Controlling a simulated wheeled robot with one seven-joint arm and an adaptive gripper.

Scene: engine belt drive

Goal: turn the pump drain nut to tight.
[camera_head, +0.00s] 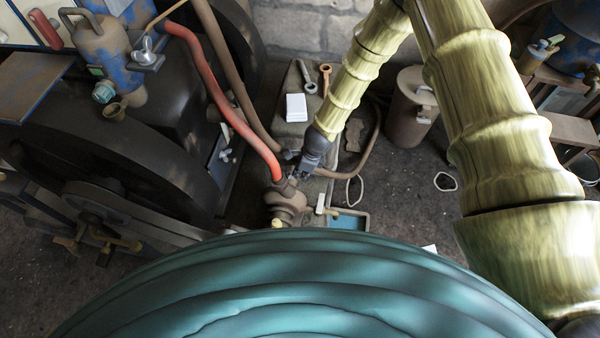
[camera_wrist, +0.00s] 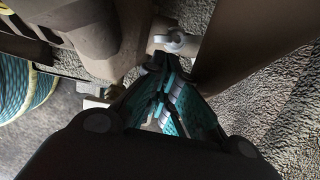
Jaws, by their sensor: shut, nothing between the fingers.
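A pale grey wing-shaped nut (camera_wrist: 175,42), which looks like the pump drain nut, sits on a brown fitting at the top middle of the wrist view. My gripper (camera_wrist: 164,64) has its fingers drawn together, with the tips just below the nut and nothing held between them. I cannot tell whether the tips touch the nut. In the head view, my gripper (camera_head: 299,172) is beside the brown pump body (camera_head: 289,205), close to where a red hose meets it. The nut cannot be made out in the head view.
The red hose (camera_head: 225,100) and brown pipes run close to my gripper. A large dark wheel (camera_head: 100,155) stands at the left. A blue tray (camera_head: 348,221) lies to the right of the pump.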

